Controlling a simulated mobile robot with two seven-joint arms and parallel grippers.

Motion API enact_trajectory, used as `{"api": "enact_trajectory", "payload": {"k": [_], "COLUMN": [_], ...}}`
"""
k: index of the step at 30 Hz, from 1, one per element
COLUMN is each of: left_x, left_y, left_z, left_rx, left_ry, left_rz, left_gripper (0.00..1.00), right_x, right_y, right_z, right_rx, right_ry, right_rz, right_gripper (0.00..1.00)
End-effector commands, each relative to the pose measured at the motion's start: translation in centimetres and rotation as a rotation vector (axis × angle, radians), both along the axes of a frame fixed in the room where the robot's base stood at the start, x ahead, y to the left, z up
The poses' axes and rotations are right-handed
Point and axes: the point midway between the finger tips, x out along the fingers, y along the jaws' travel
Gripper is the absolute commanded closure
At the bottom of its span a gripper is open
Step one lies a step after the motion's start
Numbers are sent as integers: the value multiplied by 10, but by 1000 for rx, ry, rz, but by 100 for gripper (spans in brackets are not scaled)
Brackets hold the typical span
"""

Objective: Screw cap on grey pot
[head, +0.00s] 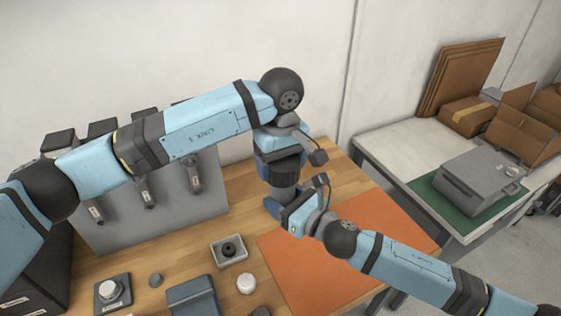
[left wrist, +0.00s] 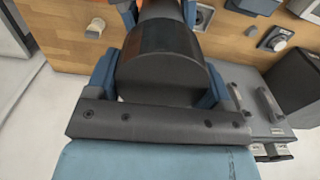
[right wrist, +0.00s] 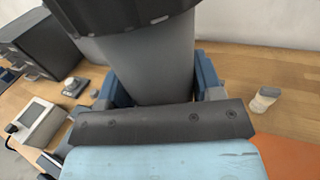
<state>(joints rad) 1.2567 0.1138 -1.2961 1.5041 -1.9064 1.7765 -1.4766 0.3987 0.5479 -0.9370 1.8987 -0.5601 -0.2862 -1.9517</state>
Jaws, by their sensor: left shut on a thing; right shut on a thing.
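The grey pot (head: 284,190) is upright near the orange mat, and my right gripper (head: 287,206) is shut around its side. In the right wrist view the pot (right wrist: 150,70) fills the jaws (right wrist: 160,88). The dark cap (head: 283,174) is directly above the pot, at its top. My left gripper (head: 282,158) points down and is shut on the cap. In the left wrist view the cap (left wrist: 160,60) sits between the blue fingers. The cap's ribbed lower edge (right wrist: 130,18) overhangs the pot's top; I cannot tell whether the threads are engaged.
An orange mat (head: 320,262) lies on the wooden table, right of a small tray (head: 229,261) and a white-lidded jar (head: 246,284). A side table holds a grey case (head: 478,183) and cardboard boxes (head: 520,125).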

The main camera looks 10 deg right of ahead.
Motion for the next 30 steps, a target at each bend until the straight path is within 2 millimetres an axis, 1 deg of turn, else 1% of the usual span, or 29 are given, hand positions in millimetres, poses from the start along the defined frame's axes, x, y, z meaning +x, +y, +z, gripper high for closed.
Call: {"api": "enact_trajectory", "payload": {"k": [9,12,15,18,21,30], "left_x": [1,0,-1,-2,-2,-2], "left_y": [-4,-5,-6,-7,-7,-7], "left_z": [1,1,0,0,0,0], "left_rx": [1,1,1,-1,-1,-1], "left_ry": [-2,-1,0,-1,1,1], "left_rz": [-728,-955,-1142,-1267,-1327,-1338], "left_gripper": [48,48,48,48,48,48], "right_x": [0,0,0,0,0,0], "right_y": [0,0,0,0,0,0], "right_z": [1,1,1,1,1,0], "right_rx": [1,1,1,1,1,1], "right_ry": [-1,-1,-1,-1,-1,-1], "right_rz": [0,0,0,0,0,-1], "right_gripper": [100,100,100,100,100,100]}}
